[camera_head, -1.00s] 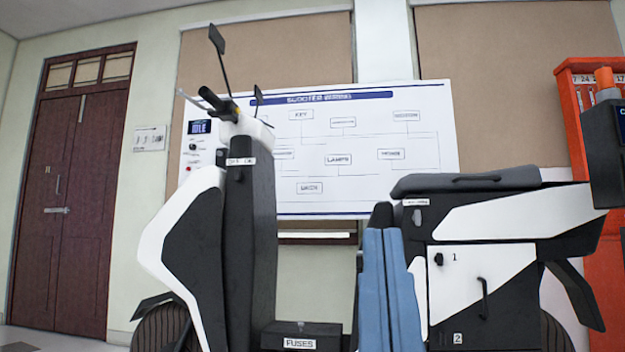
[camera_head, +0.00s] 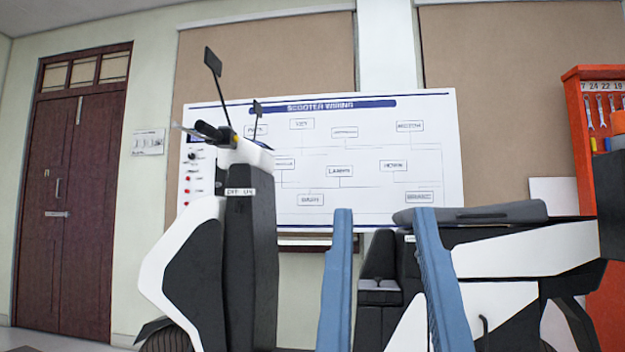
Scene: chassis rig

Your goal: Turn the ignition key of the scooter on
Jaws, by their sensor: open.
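The white-and-black scooter (camera_head: 185,255) stands across the view, its front column at left and its seat at right. An OFF/ON label (camera_head: 241,191) sits high on the column's right face, below the handlebar (camera_head: 215,132). The ignition key cannot be made out against the dark column near this label. My gripper (camera_head: 383,213) has two blue fingers pointing up, spread wide with nothing held between them. It appears to the right of the column and label, apart from them in the picture. Its right finger covers part of the scooter's rear body.
A wiring board (camera_head: 375,135) stands behind the scooter. Two mirrors rise above the handlebar, one of them high (camera_head: 213,62). The seat (camera_head: 470,212) lies right of my gripper. An orange tool rack (camera_head: 590,72) stands at far right. Open space shows between column and left finger.

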